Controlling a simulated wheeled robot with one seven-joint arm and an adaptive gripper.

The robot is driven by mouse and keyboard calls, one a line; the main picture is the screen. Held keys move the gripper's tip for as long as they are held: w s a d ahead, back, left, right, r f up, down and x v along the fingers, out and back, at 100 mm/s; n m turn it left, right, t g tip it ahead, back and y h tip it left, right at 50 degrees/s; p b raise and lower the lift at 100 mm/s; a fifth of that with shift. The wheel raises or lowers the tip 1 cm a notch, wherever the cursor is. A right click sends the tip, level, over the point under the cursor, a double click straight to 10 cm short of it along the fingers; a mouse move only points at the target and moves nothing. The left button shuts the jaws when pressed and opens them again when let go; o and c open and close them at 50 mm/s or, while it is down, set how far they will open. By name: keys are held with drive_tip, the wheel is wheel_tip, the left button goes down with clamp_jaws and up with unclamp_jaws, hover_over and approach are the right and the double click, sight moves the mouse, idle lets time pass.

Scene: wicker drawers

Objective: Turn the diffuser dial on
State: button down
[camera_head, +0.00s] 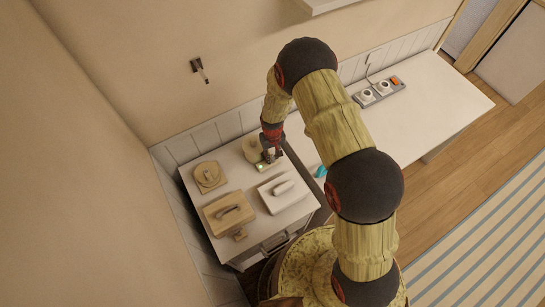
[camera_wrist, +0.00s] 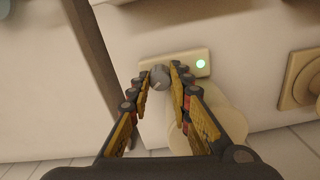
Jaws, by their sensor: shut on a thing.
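The diffuser (camera_head: 253,149) is a pale round body at the back right of the white cabinet top, partly hidden by my gripper (camera_head: 271,155). In the wrist view its pale body (camera_wrist: 232,122) shows behind my right finger. A flat cream panel (camera_wrist: 186,62) in front of it carries a round grey dial (camera_wrist: 160,78) and a small lit green light (camera_wrist: 201,64). My gripper (camera_wrist: 161,80) is shut on the dial, with one fingertip on each side. The dial's pointing mark is too small to read.
A round wooden piece (camera_head: 209,177), a wooden block with a handle (camera_head: 229,212) and a white block with a handle (camera_head: 283,191) share the cabinet top. A white table (camera_head: 433,107) with a power strip (camera_head: 380,92) stands to the right.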

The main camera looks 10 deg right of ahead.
sight(273, 157)
drive_tip(key=shift+m, duration=0.6)
drive_tip(key=c, duration=1.6)
unclamp_jaws()
drive_tip(key=shift+w+r, duration=0.15)
drive_tip(key=shift+r, duration=3.8)
